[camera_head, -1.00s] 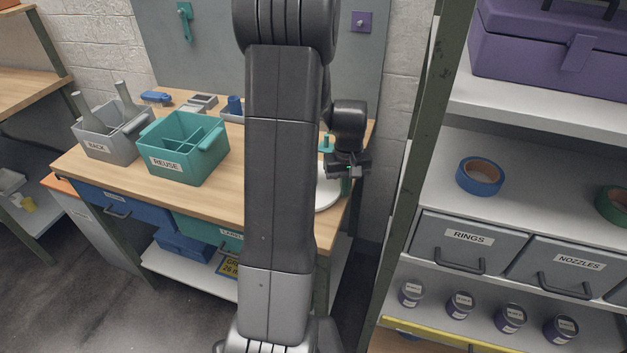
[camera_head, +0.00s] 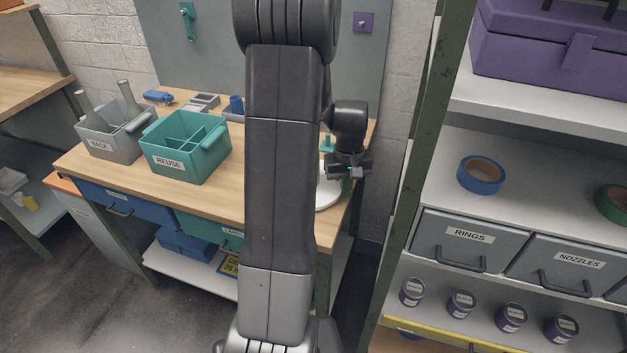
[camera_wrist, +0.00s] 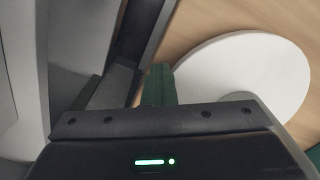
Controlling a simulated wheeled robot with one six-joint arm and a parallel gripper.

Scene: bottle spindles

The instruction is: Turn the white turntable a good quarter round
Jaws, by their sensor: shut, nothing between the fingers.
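The white turntable (camera_head: 327,194) is a round flat disc at the right end of the wooden bench. My arm hides its left part in the head view. In the wrist view, much of the turntable (camera_wrist: 255,65) shows to the right, partly covered by my gripper's dark body. My gripper (camera_head: 350,177) is shut and empty, over or beside the disc's right edge. A dark green upright piece (camera_wrist: 160,85) shows beside the disc's left edge in the wrist view. I cannot tell whether my gripper touches the disc.
A teal REUSE bin (camera_head: 187,158) and a grey bin (camera_head: 107,142) with bottles stand on the bench's left part. A green shelf post (camera_head: 424,130) rises to the right of my gripper. A grey wall panel (camera_head: 290,75) stands behind the bench.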

